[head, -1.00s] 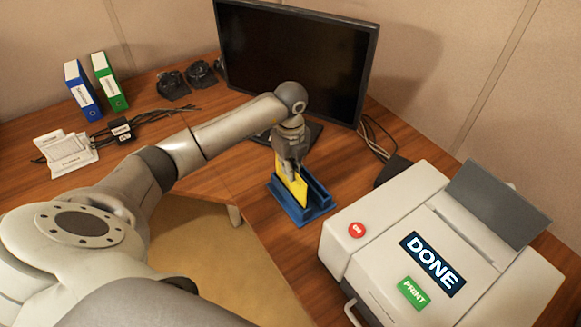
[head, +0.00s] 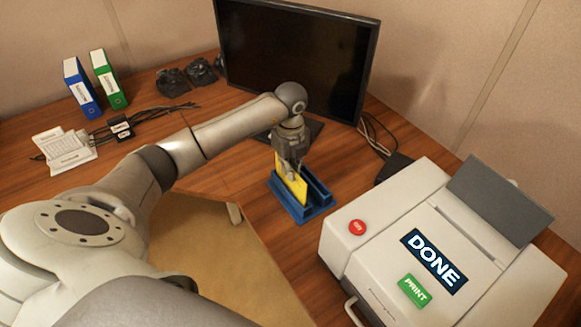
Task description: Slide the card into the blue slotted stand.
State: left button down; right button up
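The yellow card (head: 292,185) stands upright at the blue slotted stand (head: 318,195) on the desk, at the stand's left slot. Its lower edge is hidden by the stand's wall, so I cannot tell how deep it sits. My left gripper (head: 291,168) is directly above the stand, pointing down, with its fingers at the card's upper part. The fingers appear closed around the card. My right gripper is not in view.
A white printer (head: 400,240) with a DONE screen stands right of the stand. A monitor (head: 295,60) is behind my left arm. Desk between stand and printer is clear.

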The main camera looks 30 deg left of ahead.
pick_arm(q)
jog(key=shift+f+b, duration=0.5)
jog(key=shift+f, duration=0.35)
jog(key=shift+f, duration=0.15)
dwell(0.4)
jog(key=c, duration=1.2)
grip_release()
jog(key=shift+o, duration=0.2)
jog(key=shift+r+p, duration=2.7)
jog(key=shift+r, duration=0.85)
jog(key=shift+f, duration=0.1)
